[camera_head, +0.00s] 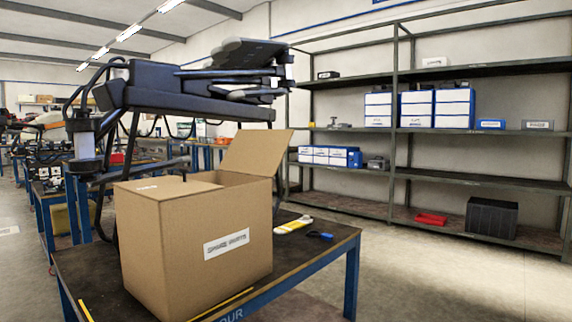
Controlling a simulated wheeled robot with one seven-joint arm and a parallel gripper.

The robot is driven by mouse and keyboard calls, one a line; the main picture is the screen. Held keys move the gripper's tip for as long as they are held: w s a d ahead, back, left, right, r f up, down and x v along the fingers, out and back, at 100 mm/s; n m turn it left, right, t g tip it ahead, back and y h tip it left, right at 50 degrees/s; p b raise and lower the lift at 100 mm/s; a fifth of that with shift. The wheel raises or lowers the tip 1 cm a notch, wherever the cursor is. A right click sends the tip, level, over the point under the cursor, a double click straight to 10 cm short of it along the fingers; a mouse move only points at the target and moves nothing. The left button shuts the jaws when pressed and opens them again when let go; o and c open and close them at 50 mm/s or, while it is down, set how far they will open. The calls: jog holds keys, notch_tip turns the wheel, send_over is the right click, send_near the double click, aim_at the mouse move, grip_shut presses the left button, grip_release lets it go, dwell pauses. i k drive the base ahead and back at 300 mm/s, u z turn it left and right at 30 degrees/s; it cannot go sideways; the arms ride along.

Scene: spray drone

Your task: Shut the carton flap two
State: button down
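A brown cardboard carton (175,245) stands near the front of a dark workbench, with a white "SPARE PARTS" label (226,243) on its front right face. One flap (257,152) stands up at the back right, leaning outward. Another flap (163,188) lies about level over the left part of the top. Between them part of the opening shows, with the inner wall in shadow. I cannot tell which flap is flap two. The carton's inside and far side are mostly hidden. My gripper is not in view.
A dark folded spray drone (155,85) stands behind the carton, its body and arms overhanging close to it. Metal shelving (395,150) stands along the right wall. Floor right of the bench is clear.

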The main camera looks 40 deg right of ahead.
aim_at(260, 153)
jog(key=z, duration=2.65)
jog(key=i, duration=3.3)
jog(key=u, duration=1.9)
jog(key=k, duration=0.15)
jog(key=u, duration=0.2)
